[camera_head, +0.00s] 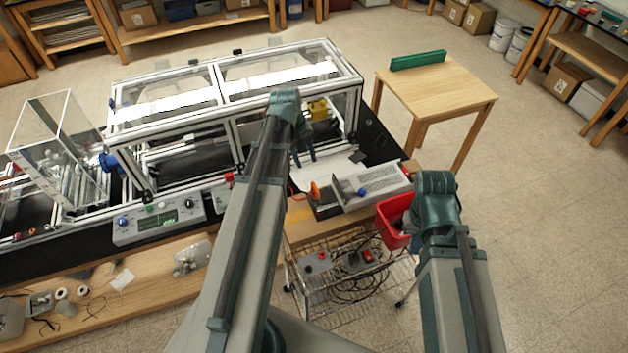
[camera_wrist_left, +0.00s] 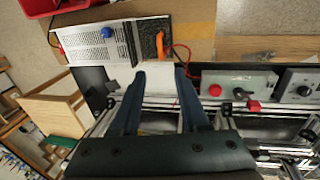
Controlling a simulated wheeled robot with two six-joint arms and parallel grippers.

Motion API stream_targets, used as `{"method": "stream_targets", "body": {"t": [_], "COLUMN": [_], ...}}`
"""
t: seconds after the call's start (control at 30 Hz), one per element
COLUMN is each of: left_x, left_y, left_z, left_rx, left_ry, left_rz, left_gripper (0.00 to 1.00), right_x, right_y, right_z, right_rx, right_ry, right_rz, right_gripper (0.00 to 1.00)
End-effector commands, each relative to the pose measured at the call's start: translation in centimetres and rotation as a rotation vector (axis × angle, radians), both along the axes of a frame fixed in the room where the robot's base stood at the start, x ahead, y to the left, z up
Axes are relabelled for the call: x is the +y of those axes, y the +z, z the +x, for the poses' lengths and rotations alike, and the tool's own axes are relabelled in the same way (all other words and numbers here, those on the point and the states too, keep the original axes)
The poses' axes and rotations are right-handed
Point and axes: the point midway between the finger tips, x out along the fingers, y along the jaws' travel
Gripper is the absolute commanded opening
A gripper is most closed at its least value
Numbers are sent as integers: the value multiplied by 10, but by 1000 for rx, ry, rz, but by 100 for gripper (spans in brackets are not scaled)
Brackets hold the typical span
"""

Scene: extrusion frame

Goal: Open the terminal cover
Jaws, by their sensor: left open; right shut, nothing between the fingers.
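A pale vented box (camera_head: 376,187) lies at the right end of the black bench, with a dark terminal section at its left end. An orange cover piece (camera_head: 315,190) stands up there, and also shows in the left wrist view (camera_wrist_left: 160,45). I take it as the terminal cover; its hinge side is not clear. My left gripper (camera_head: 305,160) is open and empty, just behind the box and apart from the orange piece. Its fingers (camera_wrist_left: 157,75) point toward the box's dark end. My right wrist (camera_head: 437,190) is beside the red bin; its gripper, mostly hidden behind the wrist, is shut and empty.
A framed enclosure with clear panels (camera_head: 230,95) stands behind and left of the box. A control panel (camera_head: 160,218) lies in front of it. A red lead (camera_wrist_left: 185,52) runs near the orange piece. A wooden table (camera_head: 440,90) stands behind.

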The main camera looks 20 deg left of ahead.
Motion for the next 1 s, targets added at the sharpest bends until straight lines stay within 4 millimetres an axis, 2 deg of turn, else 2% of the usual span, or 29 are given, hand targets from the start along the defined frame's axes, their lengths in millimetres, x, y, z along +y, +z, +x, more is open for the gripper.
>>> {"method": "stream_targets", "body": {"t": [0.17, 0.37, 1.0], "left_x": [-1, -3, -15], "left_y": [-6, -22, -110], "left_z": [0, 2, 15], "left_rx": [0, 0, 0], "left_ry": [-2, -3, -4], "left_rz": [1, 1, 1], "left_gripper": [45, 45, 45], "right_x": [0, 0, 0], "right_y": [-6, -22, -110], "right_z": [0, 0, 1], "right_rx": [0, 0, -3], "right_ry": [2, 11, 20], "right_rz": [0, 0, -1], "right_gripper": [0, 0, 0]}}
